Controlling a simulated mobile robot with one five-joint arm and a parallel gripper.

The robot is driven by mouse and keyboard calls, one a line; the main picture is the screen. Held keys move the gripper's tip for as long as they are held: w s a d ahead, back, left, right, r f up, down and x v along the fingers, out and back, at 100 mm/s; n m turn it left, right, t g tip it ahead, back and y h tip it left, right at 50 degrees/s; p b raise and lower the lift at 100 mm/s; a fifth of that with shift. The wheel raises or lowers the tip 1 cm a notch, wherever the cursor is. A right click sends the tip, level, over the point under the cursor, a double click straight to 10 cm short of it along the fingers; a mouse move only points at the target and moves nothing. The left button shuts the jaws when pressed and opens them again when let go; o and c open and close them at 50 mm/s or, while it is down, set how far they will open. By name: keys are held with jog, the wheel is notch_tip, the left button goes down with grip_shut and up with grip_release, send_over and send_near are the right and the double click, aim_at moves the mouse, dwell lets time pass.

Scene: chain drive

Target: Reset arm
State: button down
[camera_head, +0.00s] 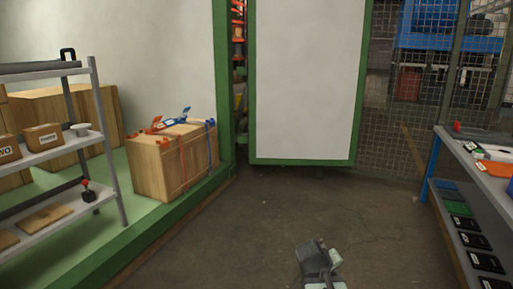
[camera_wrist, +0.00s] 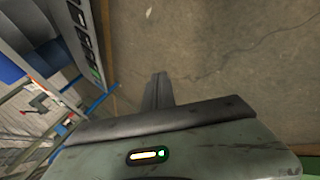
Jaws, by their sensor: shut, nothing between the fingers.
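My gripper (camera_wrist: 158,90) shows in the wrist view with its dark fingers together and nothing between them. It points out over bare concrete floor. In the head view, part of my arm (camera_head: 318,264) shows at the bottom centre, above the open floor; the fingertips cannot be made out there. The gripper touches nothing that I can see.
A grey shelf rack (camera_head: 62,150) with boxes stands at the left, near a strapped wooden crate (camera_head: 160,165) on a green platform. A white panel with a green frame (camera_head: 305,80) stands ahead. The middle floor is clear.

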jog(key=s+a+f+m+g+y, duration=0.1)
jog(key=s+a+f+g+y, duration=0.2)
jog(key=a, duration=0.5)
jog(key=s+a+f+m+g+y, duration=0.1)
jog(key=s+a+f+y, duration=0.15)
jog(key=s+a, duration=0.35)
notch_tip(320, 180, up, 22)
jog(key=a+y+p, duration=0.1)
jog(key=p, duration=2)
jog(key=shift+w+a+m+p, duration=0.25)
jog(key=shift+m+p, duration=0.05)
jog(key=shift+p, duration=0.1)
